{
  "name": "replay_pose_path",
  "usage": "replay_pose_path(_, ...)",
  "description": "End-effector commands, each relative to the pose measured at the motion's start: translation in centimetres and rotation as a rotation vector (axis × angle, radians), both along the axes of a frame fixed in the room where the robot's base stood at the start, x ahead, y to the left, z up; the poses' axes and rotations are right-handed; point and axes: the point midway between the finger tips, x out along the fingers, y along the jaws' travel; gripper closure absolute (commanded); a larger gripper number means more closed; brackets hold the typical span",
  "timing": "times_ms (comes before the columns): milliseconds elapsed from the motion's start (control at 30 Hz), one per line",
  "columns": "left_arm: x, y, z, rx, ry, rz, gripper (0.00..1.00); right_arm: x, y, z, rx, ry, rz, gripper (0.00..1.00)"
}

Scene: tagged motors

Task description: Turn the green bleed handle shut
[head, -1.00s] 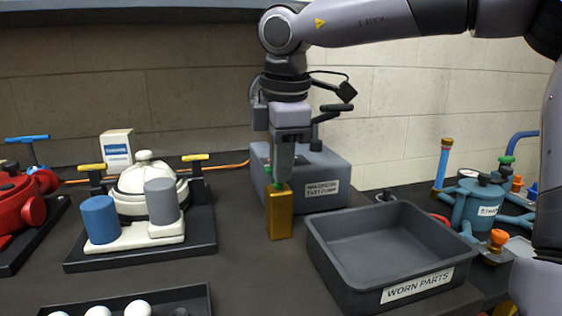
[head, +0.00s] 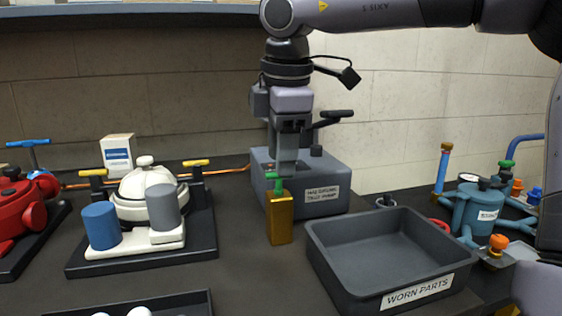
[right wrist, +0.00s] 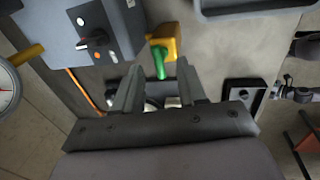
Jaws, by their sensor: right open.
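The green bleed handle (head: 274,184) sits on top of an upright brass block (head: 280,218) in front of the grey test pump (head: 318,182). In the right wrist view the green handle (right wrist: 159,62) shows as a bar by the yellow-brass block (right wrist: 170,38), near the gap between my fingertips. My right gripper (head: 288,166) points down, just above and behind the handle in the head view. It is open and empty; its two fingers stand apart in the right wrist view (right wrist: 160,74). Whether a finger touches the handle I cannot tell. My left gripper is not in view.
The grey WORN PARTS bin (head: 390,292) stands empty to the right of the block. A white domed motor (head: 146,190) with blue and grey cylinders is at left. A teal motor (head: 480,212) is at far right. Dark bench top lies clear left of the block.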

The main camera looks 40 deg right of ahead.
Motion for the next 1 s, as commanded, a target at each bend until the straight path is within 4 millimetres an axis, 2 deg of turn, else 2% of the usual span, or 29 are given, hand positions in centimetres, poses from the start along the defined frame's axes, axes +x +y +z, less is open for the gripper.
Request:
replay_pose_path(33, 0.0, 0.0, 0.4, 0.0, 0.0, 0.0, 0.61, -0.1, 0.1, 1.1, 0.001, -0.003, -0.001, 0.59)
replay_pose_path(100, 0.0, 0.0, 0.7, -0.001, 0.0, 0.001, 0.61, -0.3, 0.2, 2.2, 0.001, -0.003, 0.0, 0.59)
replay_pose_path(300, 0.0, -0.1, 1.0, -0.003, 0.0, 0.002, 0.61, -0.6, 0.4, 4.0, 0.0, -0.001, 0.0, 0.59)
replay_pose_path(1000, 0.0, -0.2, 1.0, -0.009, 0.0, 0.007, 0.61, -0.7, 0.4, 4.0, -0.001, 0.0, 0.0, 0.59)
